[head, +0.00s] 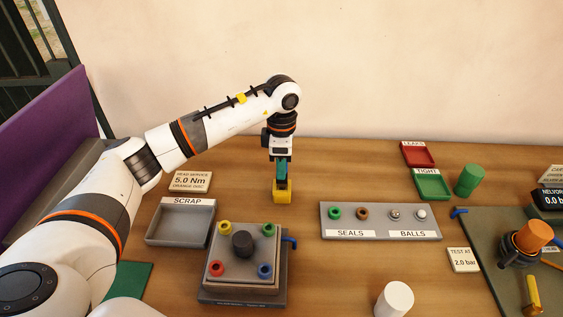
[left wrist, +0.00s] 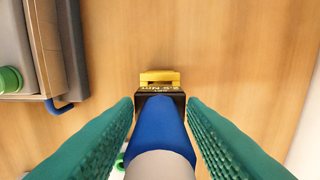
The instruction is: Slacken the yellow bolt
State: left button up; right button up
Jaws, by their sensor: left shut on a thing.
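The yellow bolt (head: 225,228) sits at the back left corner of the square plate on the grey fixture (head: 247,297). Green, red and blue bolts hold the other corners, around a dark central knob (head: 242,244). My left gripper (head: 282,181) is behind and right of the fixture, pointing down, away from the yellow bolt. Its teal fingers are shut on a blue-handled tool (left wrist: 158,122) with a dark, lettered collar and a yellow block (head: 282,194) at its lower end. I cannot tell whether the block touches the table. My right gripper is not in view.
The scrap tray (head: 181,240) stands left of the fixture, below a 5.0 Nm sign (head: 190,181). The seals and balls tray (head: 380,234) is to the right. A white cylinder (head: 394,299) stands in front. A blue lever (head: 290,240) sticks out at the fixture's right.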

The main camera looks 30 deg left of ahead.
pick_arm(q)
jog(key=shift+f+b, duration=0.6)
jog(key=shift+f, duration=0.3)
jog(key=o, duration=1.2)
notch_tip(320, 180, up, 11)
jog(key=shift+f+b, duration=0.1)
jog(key=shift+b, duration=0.65)
jog(key=shift+r, duration=0.65)
